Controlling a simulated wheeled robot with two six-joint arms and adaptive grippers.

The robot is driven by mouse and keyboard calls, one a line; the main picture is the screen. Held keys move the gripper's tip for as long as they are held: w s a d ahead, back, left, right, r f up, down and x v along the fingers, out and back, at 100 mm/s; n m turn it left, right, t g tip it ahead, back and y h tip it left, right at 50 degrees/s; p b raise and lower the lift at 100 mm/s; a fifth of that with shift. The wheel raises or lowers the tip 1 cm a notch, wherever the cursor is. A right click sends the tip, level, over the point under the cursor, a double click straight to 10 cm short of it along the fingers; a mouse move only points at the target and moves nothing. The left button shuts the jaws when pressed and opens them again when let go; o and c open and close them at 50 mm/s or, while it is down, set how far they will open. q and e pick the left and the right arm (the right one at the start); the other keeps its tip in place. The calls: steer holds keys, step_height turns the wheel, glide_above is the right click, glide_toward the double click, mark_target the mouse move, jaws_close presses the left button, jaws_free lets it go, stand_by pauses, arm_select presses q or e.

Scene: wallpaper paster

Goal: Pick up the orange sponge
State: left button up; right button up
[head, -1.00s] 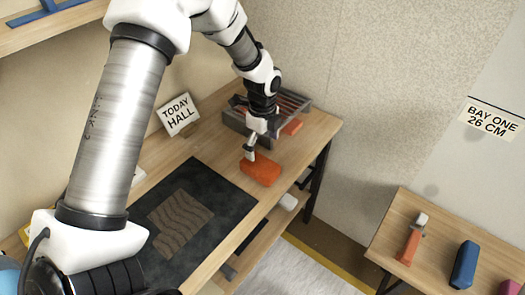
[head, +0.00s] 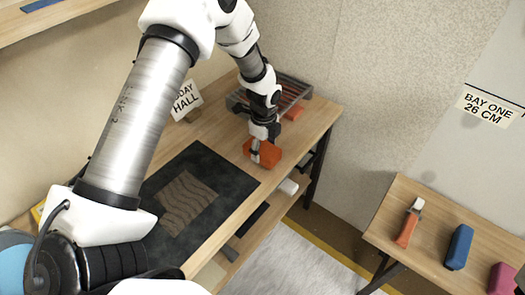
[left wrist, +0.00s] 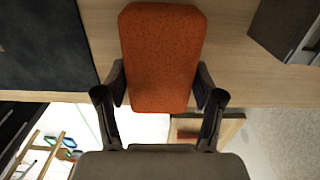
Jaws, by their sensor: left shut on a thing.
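The orange sponge (head: 268,148) is at the front edge of the wooden table, right of the dark mat. My left gripper (head: 257,155) points down at it and is shut on it. In the left wrist view the sponge (left wrist: 162,45) lies between the two dark fingers of the left gripper (left wrist: 162,88), one touching each long side. I cannot tell whether the sponge still touches the table. My right gripper is not in view.
A grey slatted tray (head: 240,102) stands behind the sponge near the wall. A dark mat (head: 240,181) with a patterned piece (head: 187,203) lies left. A sign (head: 187,98) stands at the back. A second table (head: 400,195) at right holds an orange-handled tool (head: 408,226) and a blue block (head: 459,247).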

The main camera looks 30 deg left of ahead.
mark_target(264, 147)
arm_select(q)
steer(key=shift+w+a+r, duration=0.1)
steer(key=shift+w+r, duration=0.05)
steer(key=shift+r, duration=0.25)
step_height(264, 147, up, 2)
steer(key=shift+r+b, duration=0.2)
steer(key=shift+b, duration=0.1)
steer(key=s+d, duration=0.3)
steer(key=d, duration=0.1)
steer(key=s+d+r+b, duration=0.1)
steer(key=s+d, duration=0.3)
steer(key=s+d+b, duration=0.1)
steer(key=s+d, duration=0.2)
steer(key=d, duration=0.1)
steer(key=shift+s+r, duration=0.25)
steer(key=shift+s, duration=0.1)
steer(key=o, duration=0.4)
steer(key=shift+c, duration=0.2)
steer(key=c, duration=0.5)
